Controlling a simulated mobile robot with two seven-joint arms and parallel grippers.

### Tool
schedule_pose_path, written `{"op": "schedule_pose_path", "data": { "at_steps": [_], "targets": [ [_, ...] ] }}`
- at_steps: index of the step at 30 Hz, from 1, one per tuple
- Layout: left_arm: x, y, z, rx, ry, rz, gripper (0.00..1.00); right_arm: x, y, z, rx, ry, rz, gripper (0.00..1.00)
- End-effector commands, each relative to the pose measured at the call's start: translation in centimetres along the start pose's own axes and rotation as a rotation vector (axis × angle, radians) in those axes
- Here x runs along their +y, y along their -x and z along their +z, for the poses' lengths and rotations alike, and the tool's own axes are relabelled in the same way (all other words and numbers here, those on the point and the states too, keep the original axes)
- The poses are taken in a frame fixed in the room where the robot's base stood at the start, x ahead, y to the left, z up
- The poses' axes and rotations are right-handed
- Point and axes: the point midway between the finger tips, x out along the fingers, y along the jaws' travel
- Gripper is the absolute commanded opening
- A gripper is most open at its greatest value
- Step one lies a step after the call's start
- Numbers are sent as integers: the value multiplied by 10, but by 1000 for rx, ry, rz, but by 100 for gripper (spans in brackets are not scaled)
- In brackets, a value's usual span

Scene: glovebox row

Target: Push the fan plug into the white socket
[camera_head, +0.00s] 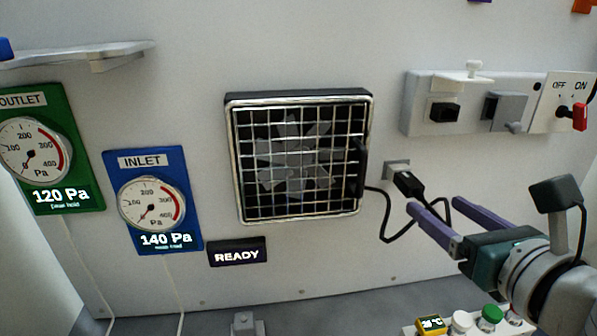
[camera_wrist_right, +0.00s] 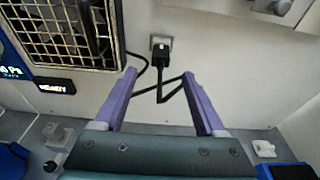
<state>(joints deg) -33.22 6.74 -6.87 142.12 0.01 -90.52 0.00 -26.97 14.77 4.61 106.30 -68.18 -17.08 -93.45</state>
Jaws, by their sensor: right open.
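The black fan plug (camera_head: 408,184) is at a small pale socket (camera_head: 392,167) on the wall, right of the fan (camera_head: 295,155). In the right wrist view the plug (camera_wrist_right: 160,50) stands in front of the light socket plate (camera_wrist_right: 161,39). I cannot tell how deep the plug sits. Its black cable (camera_head: 384,212) loops down from the fan and back to the plug. My right gripper (camera_head: 434,204) is open and empty, its purple fingers below and right of the plug. In the wrist view the gripper (camera_wrist_right: 160,76) straddles the line of the plug and cable. My left gripper is out of view.
A wall panel (camera_head: 422,103) with a black block, a grey cover and a red OFF/ON switch (camera_head: 580,117) is at upper right. Gauges (camera_head: 152,203) hang left of the fan. A READY display (camera_head: 237,255) is below it. Buttons (camera_head: 491,313) stand at the bottom right.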

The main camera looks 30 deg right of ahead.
Motion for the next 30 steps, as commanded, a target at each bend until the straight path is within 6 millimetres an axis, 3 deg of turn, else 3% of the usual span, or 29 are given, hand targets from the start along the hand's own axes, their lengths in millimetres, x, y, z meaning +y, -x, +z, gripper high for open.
{"op": "schedule_pose_path", "data": {
  "at_steps": [6, 13, 26, 30],
  "targets": [
    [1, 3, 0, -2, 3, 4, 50, 0, -41, 2, -2, -5, -2, 72],
    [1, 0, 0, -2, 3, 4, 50, 0, -74, 1, -1, -6, -2, 72],
    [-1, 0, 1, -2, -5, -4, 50, 0, -83, 1, 0, -6, -2, 72],
    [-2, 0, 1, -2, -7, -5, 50, 0, -83, 1, 0, -7, -2, 57]
  ]
}}
